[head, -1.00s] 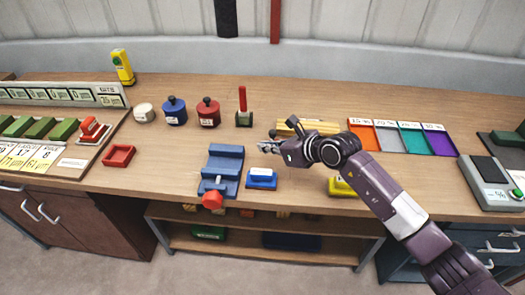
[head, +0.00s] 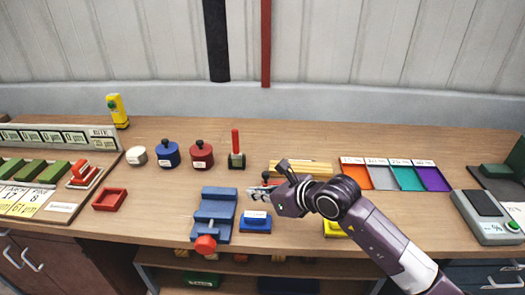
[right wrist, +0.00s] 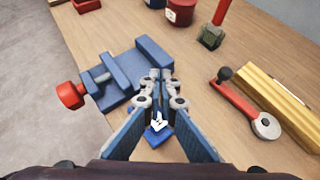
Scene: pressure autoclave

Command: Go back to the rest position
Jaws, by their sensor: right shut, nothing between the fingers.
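My right gripper (head: 258,192) is shut and empty, held above the workbench (head: 300,140). In the head view it appears just above the small blue block (head: 255,222) and right of the blue vise (head: 213,210) with its red knob. In the right wrist view its closed fingers (right wrist: 160,78) cover part of the blue block (right wrist: 157,136), and the vise (right wrist: 118,78) is to their left. I cannot tell the exact height of the fingers over the bench. My left gripper is not in view.
A red-handled tool (right wrist: 240,103) and wooden bars (right wrist: 268,100) lie right of the fingers. Blue and red pots (head: 167,155), a red-handled post (head: 236,150) and coloured trays (head: 395,175) stand farther back. A yellow block (head: 334,229) is partly hidden by my arm.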

